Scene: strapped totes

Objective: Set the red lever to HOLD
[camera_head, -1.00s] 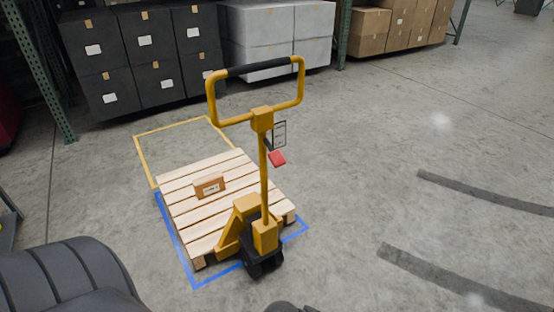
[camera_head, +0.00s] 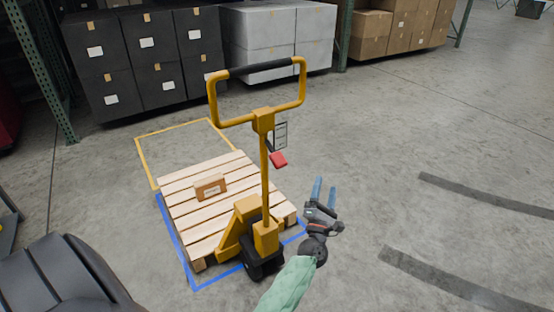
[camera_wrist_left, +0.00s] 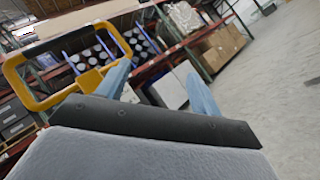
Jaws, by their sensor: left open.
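The red lever (camera_head: 278,159) sticks out to the right of the yellow pallet jack's upright shaft (camera_head: 264,180), below the loop handle (camera_head: 257,94). A small label plate (camera_head: 280,134) is just above the lever; its print is too small to read. My left gripper (camera_head: 325,185) is open and empty, to the right of the shaft and lower in the picture than the lever, apart from both. In the left wrist view its two blue fingers (camera_wrist_left: 158,72) are spread, with the yellow handle (camera_wrist_left: 18,82) at the left; the red lever does not show there.
The jack stands at a wooden pallet (camera_head: 230,169) carrying a small carton (camera_head: 210,187). Dark boxes (camera_head: 150,55), grey boxes (camera_head: 279,30) and brown cartons (camera_head: 399,25) stand behind. The floor at right is clear.

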